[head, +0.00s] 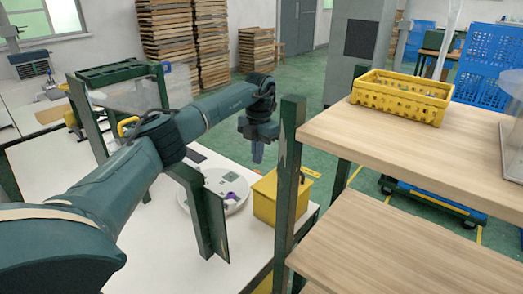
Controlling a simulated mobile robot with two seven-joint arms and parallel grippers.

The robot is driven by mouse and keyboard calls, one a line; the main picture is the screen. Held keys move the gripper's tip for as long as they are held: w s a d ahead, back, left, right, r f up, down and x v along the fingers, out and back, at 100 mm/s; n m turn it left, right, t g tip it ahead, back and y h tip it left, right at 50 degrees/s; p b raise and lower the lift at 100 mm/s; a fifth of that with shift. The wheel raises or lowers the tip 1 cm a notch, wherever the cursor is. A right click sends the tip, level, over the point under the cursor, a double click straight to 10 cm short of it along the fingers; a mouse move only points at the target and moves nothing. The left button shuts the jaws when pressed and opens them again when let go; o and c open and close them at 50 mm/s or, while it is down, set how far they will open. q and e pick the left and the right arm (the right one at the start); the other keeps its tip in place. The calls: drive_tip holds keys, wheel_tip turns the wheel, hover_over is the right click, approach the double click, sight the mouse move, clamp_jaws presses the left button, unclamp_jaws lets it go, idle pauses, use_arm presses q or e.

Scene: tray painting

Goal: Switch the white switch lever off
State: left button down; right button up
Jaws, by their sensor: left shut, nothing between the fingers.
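I cannot make out a white switch lever in the head view. My left arm comes in from the left and reaches over the white work table (140,215). My left gripper (257,155) hangs at its end, pointing down, shut and empty. It shows above and behind a yellow box (268,204) on the table, with a clear gap between them in the picture. A dark green post partly hides the box. My right gripper is not in view.
A dark green post (289,180) stands just right of the gripper. Wooden shelves (420,140) fill the right, with a yellow crate (402,97) on top. A round white plate (236,205) with small purple pieces lies left of the yellow box.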

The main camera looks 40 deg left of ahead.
use_arm(q)
drive_tip(key=shift+w+r, duration=0.55)
drive_tip(key=shift+w, duration=0.3)
